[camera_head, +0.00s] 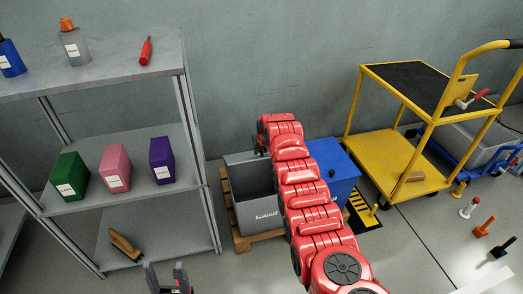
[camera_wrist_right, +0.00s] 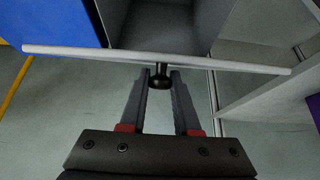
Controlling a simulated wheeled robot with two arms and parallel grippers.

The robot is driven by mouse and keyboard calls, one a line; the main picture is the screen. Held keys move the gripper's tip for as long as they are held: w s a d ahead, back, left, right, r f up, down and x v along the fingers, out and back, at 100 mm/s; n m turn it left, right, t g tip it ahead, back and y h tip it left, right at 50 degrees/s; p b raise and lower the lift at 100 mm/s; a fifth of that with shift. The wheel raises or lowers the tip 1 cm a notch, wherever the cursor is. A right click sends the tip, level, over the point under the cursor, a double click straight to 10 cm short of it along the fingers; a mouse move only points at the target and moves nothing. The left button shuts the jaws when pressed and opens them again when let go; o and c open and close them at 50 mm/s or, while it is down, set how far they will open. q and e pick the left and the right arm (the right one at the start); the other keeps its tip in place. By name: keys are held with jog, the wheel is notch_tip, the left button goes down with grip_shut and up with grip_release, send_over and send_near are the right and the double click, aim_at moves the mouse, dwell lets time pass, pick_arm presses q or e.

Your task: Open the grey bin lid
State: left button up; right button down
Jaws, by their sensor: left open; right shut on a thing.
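The grey bin (camera_head: 254,203) stands on a wooden pallet between the shelf and a blue bin. Its inside shows from above in the head view. In the right wrist view its lid (camera_wrist_right: 110,56) is a thin light strip seen edge-on, raised, with the open grey bin (camera_wrist_right: 160,22) beyond it. A dark knob (camera_wrist_right: 160,77) sticks out of the lid toward my right gripper (camera_wrist_right: 160,78), whose fingers are shut on it. In the head view my red right arm reaches to the bin's back and hides part of it. My left gripper (camera_head: 167,277) is open and empty at the bottom.
The blue bin (camera_head: 333,170) is right of the grey bin, partly behind my arm. A grey shelf (camera_head: 105,205) with bottles and boxes stands close on the left. A yellow cart (camera_head: 395,165) stands at the right. The wall is close behind the bins.

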jog(key=c, duration=0.7)
grip_release()
jog(key=shift+o, duration=0.2)
jog(key=shift+r, duration=0.1)
jog(key=shift+s+d+r+p, duration=0.1)
jog(key=shift+s+r+p, duration=0.15)
jog(key=shift+r+p, duration=0.25)
jog(key=shift+p+v, duration=0.4)
jog(key=shift+v, duration=0.5)
jog(key=p+v, duration=0.3)
jog(key=v, duration=1.1)
jog(key=shift+s, duration=0.25)
